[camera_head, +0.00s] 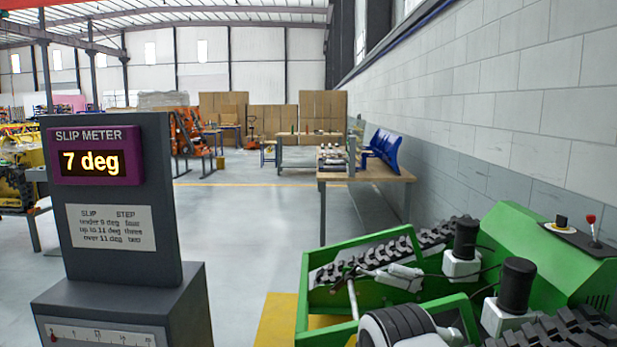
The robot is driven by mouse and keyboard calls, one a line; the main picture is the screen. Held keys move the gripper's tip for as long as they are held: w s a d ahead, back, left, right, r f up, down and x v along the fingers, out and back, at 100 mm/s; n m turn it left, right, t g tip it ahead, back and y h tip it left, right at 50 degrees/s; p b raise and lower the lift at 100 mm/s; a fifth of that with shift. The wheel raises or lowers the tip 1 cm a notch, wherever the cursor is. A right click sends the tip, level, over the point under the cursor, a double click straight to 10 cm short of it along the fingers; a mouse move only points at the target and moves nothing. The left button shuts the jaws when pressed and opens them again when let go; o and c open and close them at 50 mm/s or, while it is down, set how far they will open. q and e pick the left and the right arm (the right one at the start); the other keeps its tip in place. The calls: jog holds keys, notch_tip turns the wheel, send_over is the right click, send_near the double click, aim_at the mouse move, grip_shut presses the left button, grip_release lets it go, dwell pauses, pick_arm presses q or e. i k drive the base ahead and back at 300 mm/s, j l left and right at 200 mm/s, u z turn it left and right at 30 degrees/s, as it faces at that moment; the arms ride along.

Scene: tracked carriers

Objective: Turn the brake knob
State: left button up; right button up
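I cannot tell which part is the brake knob. A slip meter (97,155) on a dark grey post at left reads "7 deg". Its plate (111,228) lists slip against step: four, three, two; its degree figures are blurred. Neither gripper shows.
A dark pedestal (125,295) with a white scale (100,333) is at the lower left. Yellow floor paint (285,318) lies beside the carrier. A wooden table (366,175) stands behind it. A block wall (490,100) closes the right side. The middle floor is clear.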

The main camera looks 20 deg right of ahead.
aim_at(561, 221)
jog(key=z, duration=1.7)
